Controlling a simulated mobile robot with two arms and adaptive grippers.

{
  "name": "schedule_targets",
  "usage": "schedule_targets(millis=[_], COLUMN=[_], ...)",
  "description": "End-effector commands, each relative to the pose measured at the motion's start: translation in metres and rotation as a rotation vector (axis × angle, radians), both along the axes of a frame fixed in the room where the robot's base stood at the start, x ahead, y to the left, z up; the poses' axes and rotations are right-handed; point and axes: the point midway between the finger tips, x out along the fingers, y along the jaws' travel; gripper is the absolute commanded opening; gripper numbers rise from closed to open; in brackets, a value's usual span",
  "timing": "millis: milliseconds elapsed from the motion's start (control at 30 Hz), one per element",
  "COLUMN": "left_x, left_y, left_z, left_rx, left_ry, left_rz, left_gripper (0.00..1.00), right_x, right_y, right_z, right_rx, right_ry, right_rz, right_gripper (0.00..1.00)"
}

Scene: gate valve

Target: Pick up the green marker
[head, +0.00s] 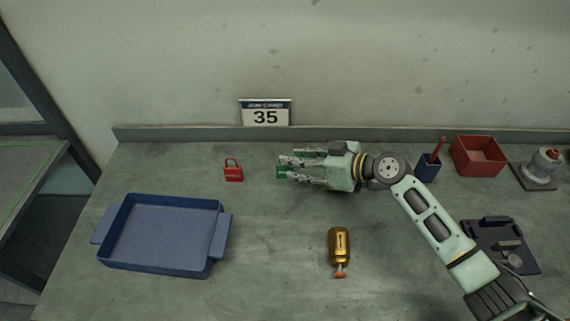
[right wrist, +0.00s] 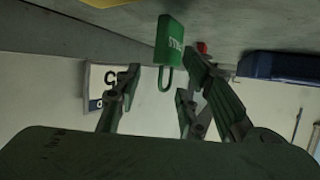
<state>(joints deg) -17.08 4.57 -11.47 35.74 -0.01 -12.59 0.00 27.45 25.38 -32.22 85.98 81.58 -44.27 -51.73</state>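A green padlock (right wrist: 169,42) with lettering stands on the bench; it is the only small loose green item that shows, and I see no pen-like green marker. In the head view it shows only as a green patch (head: 283,171) among my right fingertips, partly hidden by them. My right gripper (head: 286,169) lies low over the bench, pointing left. In the right wrist view its fingers (right wrist: 162,72) are spread on either side of the padlock, with a gap on the left and the right finger close to it. My left gripper is not in view.
A red padlock (head: 233,172) stands left of my right gripper, near a blue tray (head: 165,271). A gold bottle (head: 339,243) lies in front. A blue cup (head: 428,169), red bin (head: 479,156) and black tray (head: 523,257) are right.

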Motion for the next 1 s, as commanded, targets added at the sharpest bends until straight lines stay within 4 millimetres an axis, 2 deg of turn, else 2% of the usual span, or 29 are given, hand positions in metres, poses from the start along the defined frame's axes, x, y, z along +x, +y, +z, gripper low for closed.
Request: schedule_targets(millis=[100, 367, 767, 1000], left_x=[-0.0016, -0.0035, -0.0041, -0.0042], left_y=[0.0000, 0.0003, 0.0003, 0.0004], left_z=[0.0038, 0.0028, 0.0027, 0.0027], left_rx=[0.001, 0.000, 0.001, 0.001], left_ry=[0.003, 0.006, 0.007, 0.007], left_rz=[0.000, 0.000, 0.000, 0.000], left_gripper=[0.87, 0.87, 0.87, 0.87], right_x=[0.0047, 0.0057, 0.0055, 0.0055], right_y=[0.0085, 0.0097, 0.0095, 0.0095], right_z=[-0.0036, -0.0064, -0.0062, -0.0062], right_rx=[0.000, -0.002, -0.002, -0.002], right_ry=[0.000, 0.000, 0.000, 0.000], right_rz=[0.000, 0.000, 0.000, 0.000], right_gripper=[0.36, 0.36, 0.01, 0.00])
